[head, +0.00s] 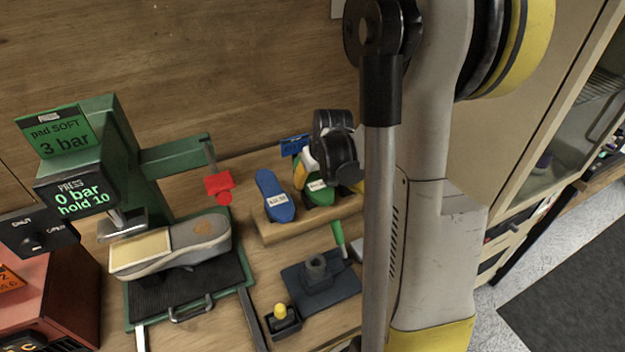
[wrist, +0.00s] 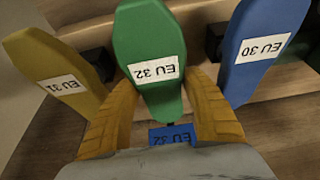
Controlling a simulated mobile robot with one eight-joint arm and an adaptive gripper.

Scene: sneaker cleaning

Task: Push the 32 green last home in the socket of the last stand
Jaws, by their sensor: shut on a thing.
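The green last (wrist: 150,45) carries an EU 32 label and lies between the two yellow fingers of my gripper (wrist: 160,115) in the wrist view. My gripper is shut on it. In the head view the green last (head: 318,190) is partly hidden under my gripper (head: 325,175), at the wooden rack (head: 290,233). I cannot tell whether it still touches the rack. The last stand (head: 320,287) is a dark block with a round upright socket (head: 317,267), in front of the rack and apart from the last. No last is in the socket.
A blue EU 30 last (wrist: 262,45) and a yellow EU 31 last (wrist: 52,68) flank the green one closely. The press (head: 150,190) with a grey sneaker (head: 190,250) stands left. A green-handled tool (head: 338,238) and a yellow-button box (head: 282,318) are near the stand.

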